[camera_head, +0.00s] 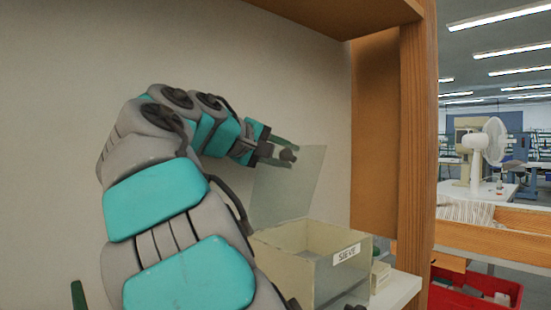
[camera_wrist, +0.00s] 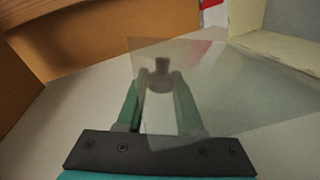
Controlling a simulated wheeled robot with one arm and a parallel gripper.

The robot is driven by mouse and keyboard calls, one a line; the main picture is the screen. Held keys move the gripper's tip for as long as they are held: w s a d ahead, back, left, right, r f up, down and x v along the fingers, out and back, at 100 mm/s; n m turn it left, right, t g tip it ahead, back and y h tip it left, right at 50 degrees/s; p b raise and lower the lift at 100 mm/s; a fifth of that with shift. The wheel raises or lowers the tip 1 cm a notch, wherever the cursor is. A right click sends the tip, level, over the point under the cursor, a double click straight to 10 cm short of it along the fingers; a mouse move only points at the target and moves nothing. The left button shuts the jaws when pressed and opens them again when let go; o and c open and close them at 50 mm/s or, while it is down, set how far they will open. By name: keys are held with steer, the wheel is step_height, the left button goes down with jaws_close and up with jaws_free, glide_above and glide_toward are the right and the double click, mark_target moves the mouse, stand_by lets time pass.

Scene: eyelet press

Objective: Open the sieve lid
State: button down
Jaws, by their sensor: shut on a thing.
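The sieve (camera_head: 290,247) is a pale cream, open-topped box with a "SIEVE" label (camera_head: 347,254) on its side. Its lid (camera_head: 290,200) is a translucent sheet, raised and standing steeply tilted above the back left of the box. A dark round knob (camera_head: 288,155) is at the lid's upper edge. My gripper (camera_head: 285,154) is shut on the knob. In the wrist view, the green fingers of my gripper (camera_wrist: 160,82) close around the knob (camera_wrist: 161,72), with the see-through lid (camera_wrist: 235,95) across them. My arm hides part of the box's left side.
The box stands on a white shelf (camera_head: 402,288) inside a wooden-framed cabinet. A small cream block (camera_head: 380,277) is right of it. A wooden post (camera_head: 418,130) bounds the right side. A red crate (camera_head: 465,300) and a white fan (camera_head: 488,142) are beyond.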

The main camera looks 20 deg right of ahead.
steer(key=shift+w+a+n, duration=0.15)
steer(key=shift+w+n, duration=0.15)
steer(key=shift+w, duration=0.2)
steer(key=c, duration=0.5)
jaws_free()
steer(key=shift+c, duration=0.2)
steer(key=v, duration=0.7)
steer(key=shift+a, duration=0.4)
steer(key=shift+r, duration=0.1)
